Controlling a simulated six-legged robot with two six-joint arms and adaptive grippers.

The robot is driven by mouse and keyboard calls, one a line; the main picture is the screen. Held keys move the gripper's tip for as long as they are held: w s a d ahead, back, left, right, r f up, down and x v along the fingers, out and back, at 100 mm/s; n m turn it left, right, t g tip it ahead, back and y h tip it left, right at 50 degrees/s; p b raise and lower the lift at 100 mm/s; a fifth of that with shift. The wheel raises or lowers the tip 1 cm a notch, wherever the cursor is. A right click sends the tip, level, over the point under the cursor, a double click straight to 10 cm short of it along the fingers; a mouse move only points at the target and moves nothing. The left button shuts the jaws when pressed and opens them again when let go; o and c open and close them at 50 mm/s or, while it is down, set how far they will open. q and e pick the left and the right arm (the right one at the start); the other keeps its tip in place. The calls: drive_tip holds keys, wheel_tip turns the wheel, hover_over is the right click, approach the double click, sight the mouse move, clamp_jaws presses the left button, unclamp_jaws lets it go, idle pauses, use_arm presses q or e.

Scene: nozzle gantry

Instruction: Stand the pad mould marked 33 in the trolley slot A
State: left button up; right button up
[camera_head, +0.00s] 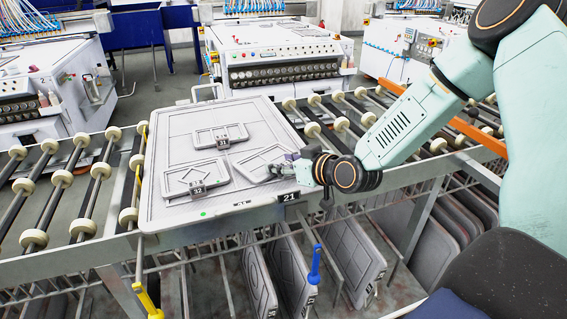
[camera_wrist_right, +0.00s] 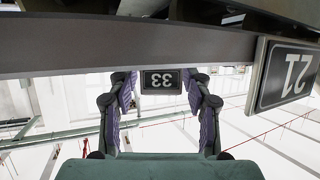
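The pad mould marked 33 (camera_head: 259,155) is a grey diamond-patterned plate lying on the large grey board, at its right side. My right gripper (camera_head: 283,170) is at this mould's right front corner and covers part of it. In the right wrist view the upside-down 33 label (camera_wrist_right: 161,81) sits between the fingertips of my right gripper (camera_wrist_right: 160,85). The fingers stand apart with a narrow gap beside the label; firm contact is not visible. My left gripper is not in view. I cannot make out a trolley slot marked A.
The large grey board (camera_head: 165,190) also carries moulds marked 31 (camera_head: 220,137) and 32 (camera_head: 193,176). A 21 plate (camera_head: 289,197) is on its front edge. Roller conveyors (camera_head: 60,180) flank it. Several grey panels (camera_head: 357,255) stand in a rack below. White machines (camera_head: 275,55) stand behind.

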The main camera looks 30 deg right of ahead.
drive_tip(key=shift+s+a+r, duration=0.1)
drive_tip(key=shift+s+r, duration=0.05)
drive_tip(key=shift+r, duration=0.05)
